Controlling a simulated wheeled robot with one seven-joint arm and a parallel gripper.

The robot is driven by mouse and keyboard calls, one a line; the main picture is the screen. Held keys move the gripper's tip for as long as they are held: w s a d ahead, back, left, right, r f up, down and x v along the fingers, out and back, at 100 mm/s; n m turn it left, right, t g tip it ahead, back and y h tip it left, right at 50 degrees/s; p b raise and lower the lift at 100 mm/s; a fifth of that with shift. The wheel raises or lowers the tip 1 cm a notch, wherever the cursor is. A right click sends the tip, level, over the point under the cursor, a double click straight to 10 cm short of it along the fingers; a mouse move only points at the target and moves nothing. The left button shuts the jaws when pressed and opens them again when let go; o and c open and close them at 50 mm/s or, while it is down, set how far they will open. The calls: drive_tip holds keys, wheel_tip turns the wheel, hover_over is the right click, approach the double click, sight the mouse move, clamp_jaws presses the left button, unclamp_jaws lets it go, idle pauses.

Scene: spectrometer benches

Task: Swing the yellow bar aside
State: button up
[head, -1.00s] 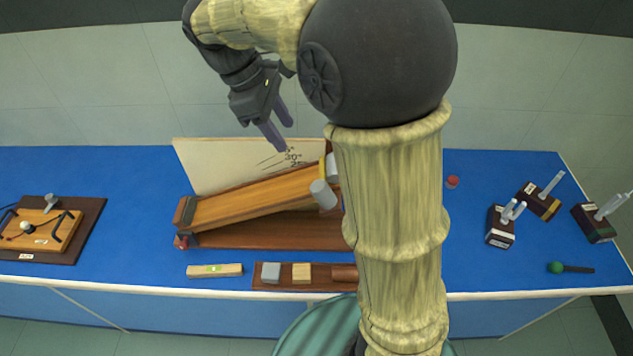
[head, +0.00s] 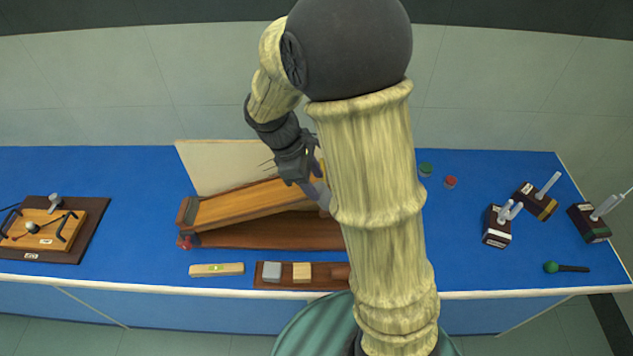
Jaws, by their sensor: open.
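The yellow bar (head: 322,170) shows only as a small strip at the raised end of the wooden ramp (head: 240,205). The rest of it is hidden behind my gripper and arm. My gripper (head: 321,194) is open, with its fingers pointing down and right at the ramp's upper end, close beside the yellow strip. I cannot tell whether the fingers touch it. My arm covers the far right part of the ramp.
A pale angle board (head: 210,165) stands behind the ramp. A spirit level (head: 216,269) and a block tray (head: 330,283) lie in front. A wooden apparatus (head: 40,230) is at the left. Several dark stands, a red cap (head: 450,182) and a green cap (head: 426,169) are at the right.

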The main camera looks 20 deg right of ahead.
drive_tip(key=shift+x, duration=1.2)
drive_tip(key=shift+c, duration=0.5)
clamp_jaws()
